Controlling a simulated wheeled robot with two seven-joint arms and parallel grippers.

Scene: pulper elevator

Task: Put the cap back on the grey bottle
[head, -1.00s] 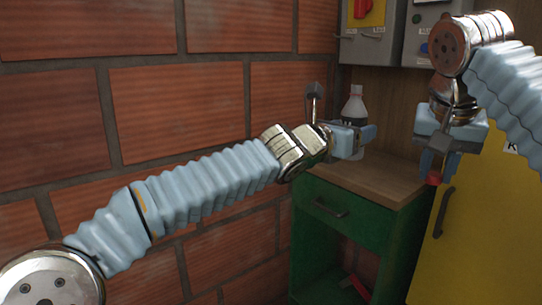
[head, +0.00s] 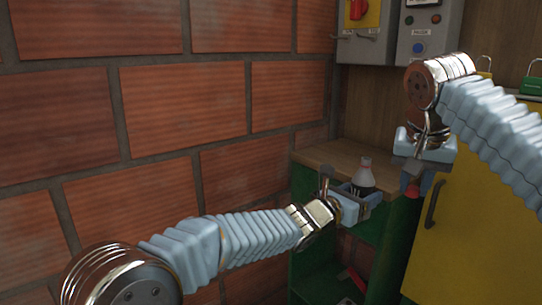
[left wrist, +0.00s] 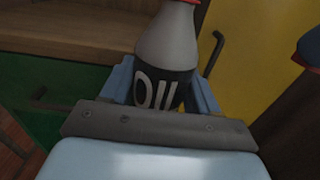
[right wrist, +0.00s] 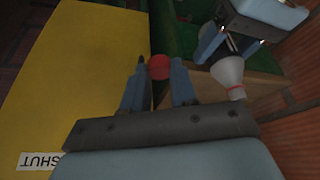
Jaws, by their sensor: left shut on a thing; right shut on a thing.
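My left gripper (head: 358,196) is shut on the grey bottle (head: 365,177), holding it roughly upright by its dark lower part. In the left wrist view the bottle (left wrist: 168,45) shows an OIL label between the fingers, with some red at its neck, cut off by the top edge. My right gripper (right wrist: 160,70) is shut on the red cap (right wrist: 159,67), held at its fingertips. In the head view the right gripper (head: 414,178) is to the right of the bottle. The right wrist view shows the bottle's pale neck end (right wrist: 236,93), apart from the cap.
A green cabinet with a wooden top (head: 322,157) stands behind the left gripper. A yellow door (head: 465,225) with a dark handle is at the right. Grey control boxes (head: 428,38) hang above. A brick wall (head: 190,85) fills the left.

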